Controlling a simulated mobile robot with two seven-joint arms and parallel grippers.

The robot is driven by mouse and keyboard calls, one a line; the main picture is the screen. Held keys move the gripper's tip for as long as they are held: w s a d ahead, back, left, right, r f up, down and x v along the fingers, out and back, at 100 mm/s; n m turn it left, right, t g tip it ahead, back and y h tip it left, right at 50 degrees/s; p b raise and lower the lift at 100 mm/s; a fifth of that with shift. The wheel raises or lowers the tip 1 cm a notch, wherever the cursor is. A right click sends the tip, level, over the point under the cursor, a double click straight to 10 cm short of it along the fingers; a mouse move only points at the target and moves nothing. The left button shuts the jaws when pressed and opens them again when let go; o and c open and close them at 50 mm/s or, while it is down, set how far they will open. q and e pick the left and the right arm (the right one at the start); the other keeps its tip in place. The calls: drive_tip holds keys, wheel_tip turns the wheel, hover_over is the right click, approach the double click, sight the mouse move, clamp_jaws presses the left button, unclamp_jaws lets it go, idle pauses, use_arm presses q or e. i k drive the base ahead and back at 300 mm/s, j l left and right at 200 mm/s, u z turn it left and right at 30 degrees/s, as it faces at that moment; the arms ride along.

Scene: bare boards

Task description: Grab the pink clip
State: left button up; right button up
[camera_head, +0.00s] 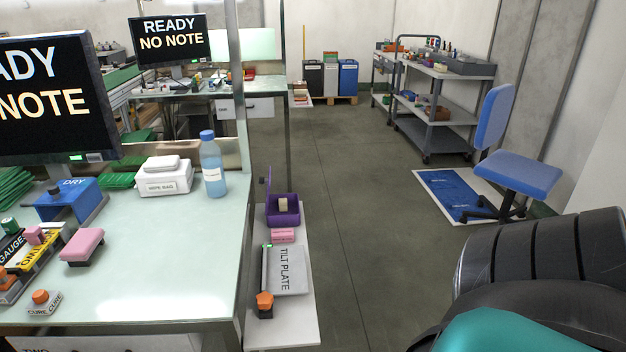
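A pink block-shaped piece with a dark underside (82,245) lies on the pale workbench at the left. A smaller pink piece (35,235) sits among the labelled gauge parts at the far left. A pink box-like piece (283,235) lies on the low side shelf, between the purple box and the tilt plate. I cannot tell for sure which of these pink pieces is the clip. No fingers of my left or right gripper show in this view.
The workbench (150,285) also holds a blue bottle (212,165), a white wipe bag box (165,178) and a blue "DRY" unit (72,198). An orange-topped "CURE" piece (42,301) is near its front. A blue chair (518,172) stands right; the middle floor is clear.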

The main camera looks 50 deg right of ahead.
sight(33, 235)
drive_tip(key=i+j+z, duration=0.1)
drive_tip(key=z, duration=0.25)
drive_tip(key=i+j+z, duration=0.1)
drive_tip(key=j+z, duration=0.15)
drive_tip(key=z, duration=0.15)
drive_tip(key=j+z, duration=0.2)
drive_tip(key=z, duration=0.15)
drive_tip(key=j+z, duration=0.8)
drive_tip(key=j+u, duration=0.25)
drive_tip(key=u, duration=0.9)
drive_tip(key=i+j+z, duration=0.1)
drive_tip(key=j, duration=0.4)
drive_tip(key=i+j, duration=0.15)
drive_tip(key=j, duration=0.35)
drive_tip(key=i+j+z, duration=0.15)
drive_tip(key=j, duration=0.3)
